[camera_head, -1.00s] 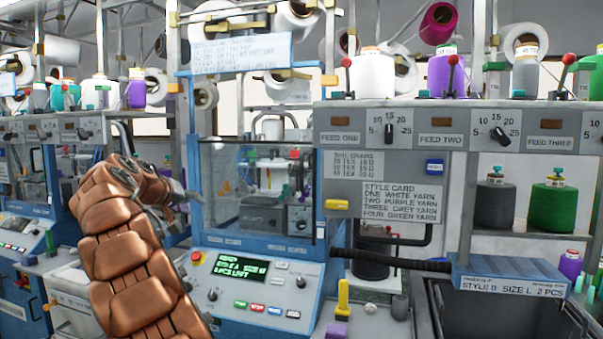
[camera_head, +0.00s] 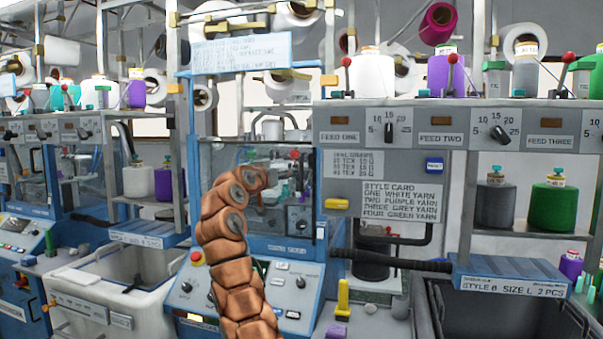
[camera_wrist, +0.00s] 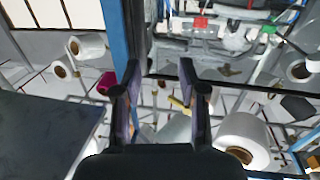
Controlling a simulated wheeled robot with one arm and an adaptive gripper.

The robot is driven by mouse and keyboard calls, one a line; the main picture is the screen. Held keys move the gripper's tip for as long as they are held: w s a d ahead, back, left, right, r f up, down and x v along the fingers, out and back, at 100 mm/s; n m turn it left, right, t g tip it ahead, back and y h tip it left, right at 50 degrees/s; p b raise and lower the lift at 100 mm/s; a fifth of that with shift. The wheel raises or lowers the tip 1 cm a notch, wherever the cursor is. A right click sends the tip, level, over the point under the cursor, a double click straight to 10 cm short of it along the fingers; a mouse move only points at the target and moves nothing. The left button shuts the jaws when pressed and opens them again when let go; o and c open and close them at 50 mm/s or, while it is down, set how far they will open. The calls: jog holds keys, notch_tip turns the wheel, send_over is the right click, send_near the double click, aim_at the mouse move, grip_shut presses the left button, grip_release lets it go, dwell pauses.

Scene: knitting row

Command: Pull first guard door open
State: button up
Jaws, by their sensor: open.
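A clear guard door (camera_head: 300,222) in a blue frame covers the front of the middle knitting machine, with mechanism visible behind it. My arm hides its left part. Whether it stands slightly ajar cannot be told. In the head view my gripper is mostly hidden behind the bent arm, in front of the door's upper middle. In the wrist view my gripper (camera_wrist: 160,98) is open, its two dark fingers apart, with nothing seen between them. A blue upright (camera_wrist: 115,32) and a dark edge lie just beyond the fingers; contact cannot be told.
Below the door is a control panel (camera_head: 290,292) with buttons. A feed cabinet (camera_head: 345,235) stands right of the door, with a black hose and a dark bin (camera_head: 500,318) farther right. A white bin (camera_head: 85,290) stands at left. Another machine with a clear guard (camera_head: 30,180) is farther left.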

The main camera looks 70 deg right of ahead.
aim_at(301, 170)
jog(key=shift+m, duration=0.4)
jog(key=s+d+p, duration=0.1)
jog(key=d, duration=0.1)
jog(key=s+d+p, duration=0.1)
jog(key=d, duration=0.1)
jog(key=s+d+p, duration=0.1)
jog(key=d+p, duration=0.1)
jog(key=d, duration=0.1)
jog(key=shift+s+r, duration=0.1)
jog(key=shift+r, duration=0.05)
jog(key=shift+d+f, duration=0.2)
jog(key=shift+d, duration=0.55)
grip_shut()
